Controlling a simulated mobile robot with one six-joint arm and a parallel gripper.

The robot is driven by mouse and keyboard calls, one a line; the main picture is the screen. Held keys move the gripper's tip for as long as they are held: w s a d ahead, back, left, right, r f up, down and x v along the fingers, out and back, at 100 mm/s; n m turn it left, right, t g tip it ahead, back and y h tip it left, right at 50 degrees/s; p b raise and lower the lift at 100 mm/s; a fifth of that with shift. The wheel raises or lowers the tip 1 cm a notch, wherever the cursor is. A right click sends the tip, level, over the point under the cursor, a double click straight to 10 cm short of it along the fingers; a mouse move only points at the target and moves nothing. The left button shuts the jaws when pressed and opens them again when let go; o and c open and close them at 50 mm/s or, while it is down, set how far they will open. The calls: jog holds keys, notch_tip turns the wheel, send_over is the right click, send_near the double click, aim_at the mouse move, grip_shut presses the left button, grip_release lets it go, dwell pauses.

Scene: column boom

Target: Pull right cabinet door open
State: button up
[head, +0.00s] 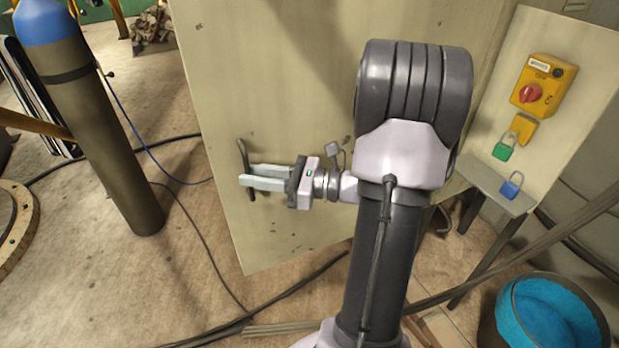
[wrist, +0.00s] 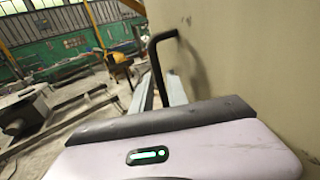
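The cabinet door (head: 280,75) is a large cream panel with a dark vertical bar handle (head: 241,149) near its left edge. My gripper (head: 246,174) reaches in from the right at the handle. Its two pale fingers lie across the bar, which shows above and below them. In the wrist view the handle (wrist: 153,50) curves out from the cream surface and runs down between the fingers. The fingers stand apart; whether both press on the bar cannot be told. The cabinet's inside is not in view, and my arm covers part of the panel.
A gas cylinder (head: 95,130) with a blue top stands left of the door. Cables cross the floor (head: 200,235). At right are a board with a yellow switch box (head: 543,85), padlocks, and a bucket of blue stuff (head: 495,320). Some open floor lies between cylinder and door.

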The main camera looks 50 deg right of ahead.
jog(key=p+v, duration=0.3)
jog(key=v, duration=1.3)
jog(key=shift+w, duration=0.1)
